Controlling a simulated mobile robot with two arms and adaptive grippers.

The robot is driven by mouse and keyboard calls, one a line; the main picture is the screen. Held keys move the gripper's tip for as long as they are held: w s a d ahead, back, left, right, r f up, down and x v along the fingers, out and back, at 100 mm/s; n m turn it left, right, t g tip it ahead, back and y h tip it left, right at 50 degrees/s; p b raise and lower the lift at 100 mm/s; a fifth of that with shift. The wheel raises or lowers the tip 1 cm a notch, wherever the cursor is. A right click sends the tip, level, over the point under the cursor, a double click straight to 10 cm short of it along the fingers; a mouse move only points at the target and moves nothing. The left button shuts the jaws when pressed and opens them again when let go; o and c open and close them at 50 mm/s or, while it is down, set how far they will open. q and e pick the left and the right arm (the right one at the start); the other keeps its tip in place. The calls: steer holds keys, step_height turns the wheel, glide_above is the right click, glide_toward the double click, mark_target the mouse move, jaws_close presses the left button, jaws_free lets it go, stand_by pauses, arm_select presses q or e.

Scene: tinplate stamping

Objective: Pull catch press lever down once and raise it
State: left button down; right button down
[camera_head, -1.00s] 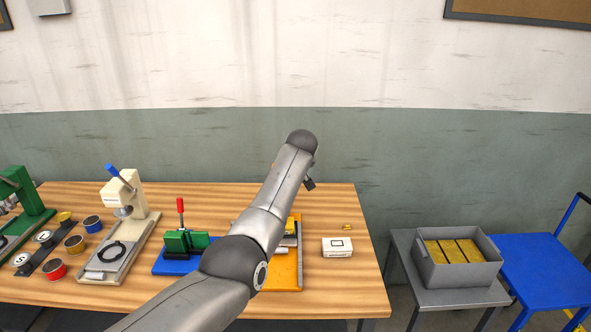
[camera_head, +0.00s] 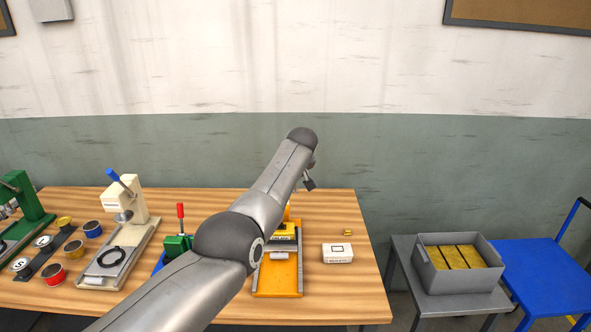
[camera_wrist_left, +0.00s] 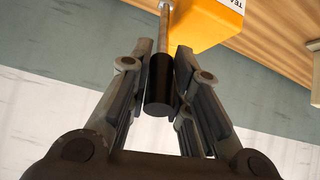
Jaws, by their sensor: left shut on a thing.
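The yellow-orange press (camera_head: 278,279) stands on the wooden table in the head view, its upper part largely hidden behind my left arm. In the left wrist view its yellow body (camera_wrist_left: 208,22) with dark lettering is at the top. The lever is a metal rod with a black cylindrical grip (camera_wrist_left: 160,88), pointing toward the wrist camera. My left gripper (camera_wrist_left: 163,52) has its fingers on both sides of this grip and is shut on it. My right gripper is not in view.
A green press with a red lever (camera_head: 180,241) stands just left, partly covered by my arm. A cream press with a blue lever (camera_head: 125,207) is farther left, beside several tins. A white box (camera_head: 338,253) lies right of the orange press. A grey bin (camera_head: 455,283) stands off the table.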

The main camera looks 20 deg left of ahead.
arm_select(q)
steer(key=c, duration=1.6)
jaws_free()
steer(key=shift+w+r, duration=0.1)
steer(key=shift+r, duration=0.15)
steer(key=shift+o, duration=1.4)
steer(key=shift+f, duration=0.2)
steer(key=shift+r, duration=0.15)
steer(key=shift+s+d+r, duration=0.2)
steer(key=shift+s+r, duration=0.05)
steer(key=shift+s, duration=0.05)
steer(key=v, duration=1.1)
steer(key=shift+a+f, duration=0.1)
steer(key=shift+a, duration=0.05)
